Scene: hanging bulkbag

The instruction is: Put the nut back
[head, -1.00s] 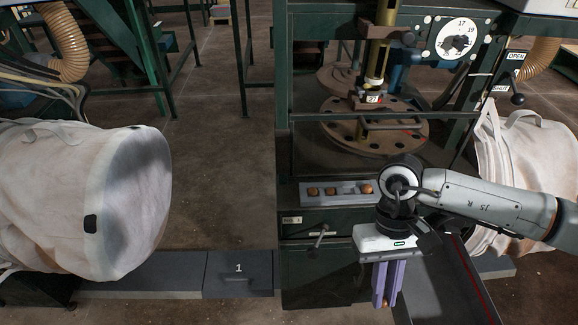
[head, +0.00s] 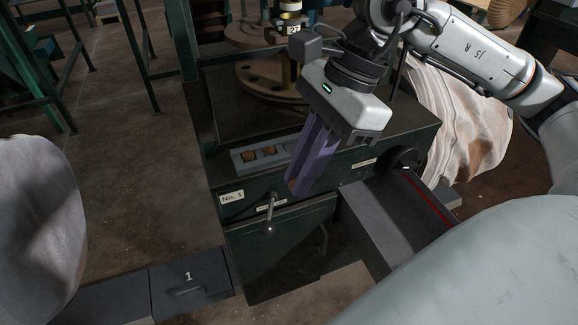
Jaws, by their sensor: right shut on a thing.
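A grey tray (head: 240,164) with slots lies on the front ledge of the green machine. Two brown nuts show in its left slots, a left one (head: 249,156) and another beside it (head: 270,151). The tray's right part is hidden behind my right gripper (head: 298,187). That gripper has purple fingers, points down and is shut on a nut (head: 292,185), of which only a little brown shows at the fingertips. The fingertips are in front of the tray's right part; whether they touch anything is unclear. My left gripper is not in view.
A lever handle (head: 270,215) sticks out from the machine front below the ledge. A dark hand knob (head: 402,158) and a grey chute (head: 385,215) are at the right. White bulk bags stand at the left (head: 40,225) and right (head: 460,115).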

